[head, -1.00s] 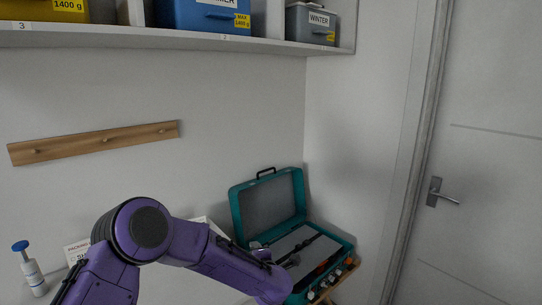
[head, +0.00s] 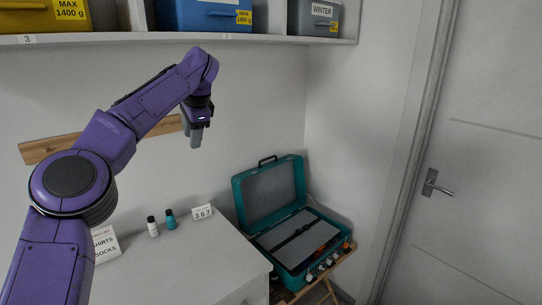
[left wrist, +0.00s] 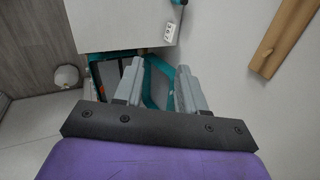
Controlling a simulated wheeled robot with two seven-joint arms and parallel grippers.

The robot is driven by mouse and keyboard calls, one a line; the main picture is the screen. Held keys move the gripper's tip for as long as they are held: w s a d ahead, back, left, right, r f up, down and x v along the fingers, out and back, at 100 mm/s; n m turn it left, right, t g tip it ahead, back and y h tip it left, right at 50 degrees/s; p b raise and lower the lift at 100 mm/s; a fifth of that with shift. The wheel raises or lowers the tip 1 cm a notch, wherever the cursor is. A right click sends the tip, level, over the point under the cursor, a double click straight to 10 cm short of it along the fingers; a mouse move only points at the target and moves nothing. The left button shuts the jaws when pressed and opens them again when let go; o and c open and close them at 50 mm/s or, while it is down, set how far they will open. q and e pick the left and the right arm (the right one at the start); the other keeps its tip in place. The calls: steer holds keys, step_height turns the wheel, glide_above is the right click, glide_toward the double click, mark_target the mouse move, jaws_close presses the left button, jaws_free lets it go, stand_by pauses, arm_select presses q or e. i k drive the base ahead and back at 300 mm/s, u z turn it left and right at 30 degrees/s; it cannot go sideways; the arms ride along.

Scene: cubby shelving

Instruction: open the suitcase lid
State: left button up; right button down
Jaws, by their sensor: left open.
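The teal suitcase (head: 290,250) stands on a wooden stand in the corner, right of the white cabinet. Its lid (head: 270,193) is up and leans back toward the wall, with a dark handle on its top edge. Grey panels and dark straps show inside the base. In the left wrist view the suitcase (left wrist: 97,72) is partly hidden behind my fingers. My left gripper (head: 196,138) hangs in the air above the cabinet, to the left of and above the suitcase, apart from it. Its fingers (left wrist: 158,88) are spread and empty. My right gripper does not show.
The white cabinet top (head: 185,262) holds two small bottles (head: 161,223), a number card (head: 202,212) and a packing list sign (head: 105,243). A shelf (head: 180,38) with bins runs overhead. A peg rail (head: 60,147) is on the wall. A door (head: 480,160) stands at right.

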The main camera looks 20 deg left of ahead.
mark_target(263, 195)
steer(key=i, duration=2)
